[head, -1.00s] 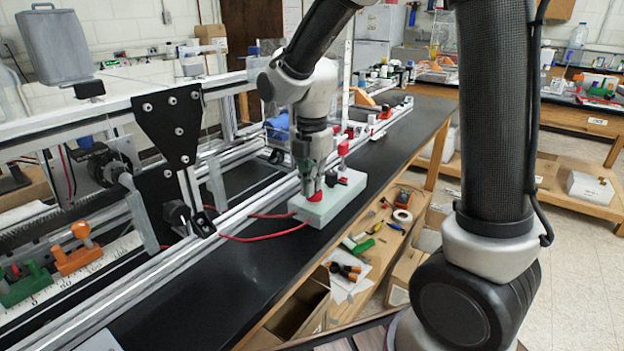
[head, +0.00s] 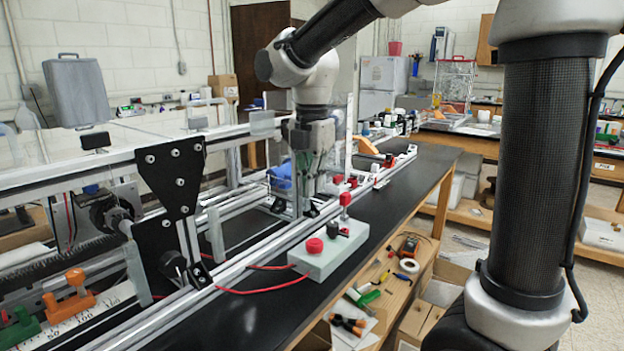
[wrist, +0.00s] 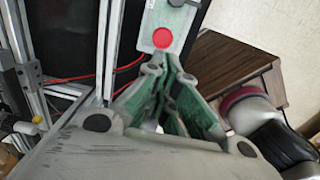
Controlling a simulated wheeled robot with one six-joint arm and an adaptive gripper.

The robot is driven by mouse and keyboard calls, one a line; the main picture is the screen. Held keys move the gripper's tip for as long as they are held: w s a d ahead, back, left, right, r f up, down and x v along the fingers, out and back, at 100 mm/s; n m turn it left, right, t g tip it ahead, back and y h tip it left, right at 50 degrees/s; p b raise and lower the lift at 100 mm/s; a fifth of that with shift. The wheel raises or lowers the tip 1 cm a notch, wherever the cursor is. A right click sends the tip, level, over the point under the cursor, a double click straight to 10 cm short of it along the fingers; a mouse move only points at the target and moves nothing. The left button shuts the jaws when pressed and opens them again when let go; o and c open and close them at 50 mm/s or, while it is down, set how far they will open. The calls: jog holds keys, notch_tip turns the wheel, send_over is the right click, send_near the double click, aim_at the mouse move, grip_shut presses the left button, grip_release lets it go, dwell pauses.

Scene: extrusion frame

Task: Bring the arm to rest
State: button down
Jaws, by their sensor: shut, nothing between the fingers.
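My gripper (head: 300,210) hangs from my arm near the extrusion frame, pointing down, behind and above the pale green box in the head view. In the wrist view the green fingers of my gripper (wrist: 167,100) are together with nothing between them. The pale green box (head: 328,258) lies on the black bench with a red round button (head: 314,245) on its near left end and a red-topped post on it. The red button also shows in the wrist view (wrist: 162,38), beyond the fingertips. The gripper is apart from the box.
The aluminium extrusion frame (head: 255,255) runs along the bench's left side, with a black triangular plate (head: 178,185). Red cables lead to the box. The black bench (head: 230,320) is clear in front of the box. A lower shelf holds loose tools.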

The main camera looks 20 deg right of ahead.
jog(key=shift+r, duration=0.6)
jog(key=s+d+f+m+t, duration=0.1)
jog(key=s+d+m+t, duration=0.3)
jog(key=s+d+m, duration=1.3)
jog(key=s+m, duration=0.2)
jog(key=m, duration=0.6)
jog(key=shift+s+f, duration=0.15)
jog(key=shift+f, duration=0.15)
